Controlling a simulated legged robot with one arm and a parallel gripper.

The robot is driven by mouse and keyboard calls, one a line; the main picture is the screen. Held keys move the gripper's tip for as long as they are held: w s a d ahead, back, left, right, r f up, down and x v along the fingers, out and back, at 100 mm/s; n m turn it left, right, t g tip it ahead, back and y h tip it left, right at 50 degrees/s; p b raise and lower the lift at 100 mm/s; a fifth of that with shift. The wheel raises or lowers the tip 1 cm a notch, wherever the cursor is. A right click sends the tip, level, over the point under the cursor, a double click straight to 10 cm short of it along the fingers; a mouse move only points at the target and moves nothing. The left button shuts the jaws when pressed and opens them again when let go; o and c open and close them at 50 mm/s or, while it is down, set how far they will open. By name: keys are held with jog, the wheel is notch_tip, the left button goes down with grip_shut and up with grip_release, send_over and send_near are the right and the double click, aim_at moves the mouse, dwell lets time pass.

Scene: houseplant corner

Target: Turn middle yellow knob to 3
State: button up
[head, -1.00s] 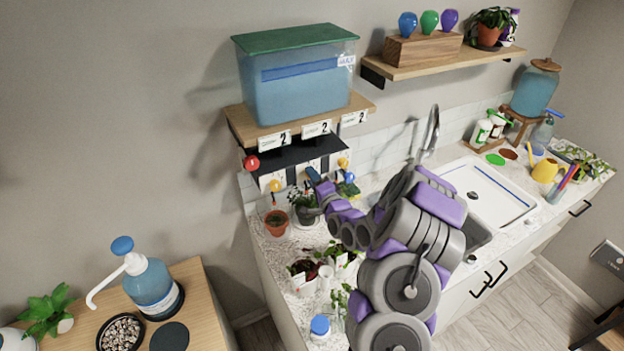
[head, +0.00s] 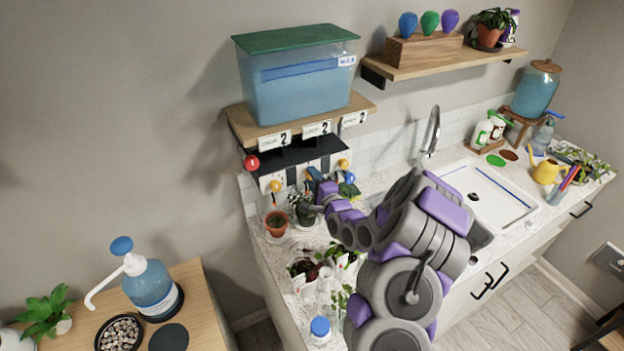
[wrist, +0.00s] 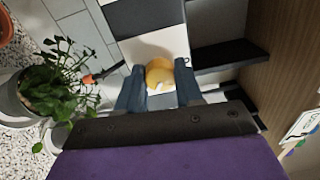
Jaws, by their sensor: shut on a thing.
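The middle yellow knob (wrist: 159,72) sits on a white plate in the wrist view, between the two blue fingers of my gripper (wrist: 159,88). The fingers are shut on its sides. A small pale mark shows on the knob's near side; I cannot read its setting. In the head view my gripper (head: 314,178) is at the middle of the dark panel (head: 293,155) under the shelf and hides this knob. The middle card (head: 317,129) above reads 2. Other yellow knobs are at left (head: 276,186) and right (head: 344,163).
A blue-filled tank (head: 298,85) stands on the shelf above the panel. Potted plants crowd the counter below; a leafy plant (wrist: 55,85) is close left of my gripper in the wrist view.

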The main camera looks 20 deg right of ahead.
jog(key=o, duration=0.7)
jog(key=shift+d+f, duration=0.15)
jog(key=o, duration=0.3)
jog(key=shift+d, duration=0.2)
jog(key=shift+o, duration=0.2)
jog(key=shift+s+a, duration=0.1)
jog(key=shift+a, duration=0.05)
jog(key=s+p, duration=0.6)
jog(key=s, duration=1.1)
jog(key=shift+d+f, duration=0.25)
jog(key=shift+d, duration=0.1)
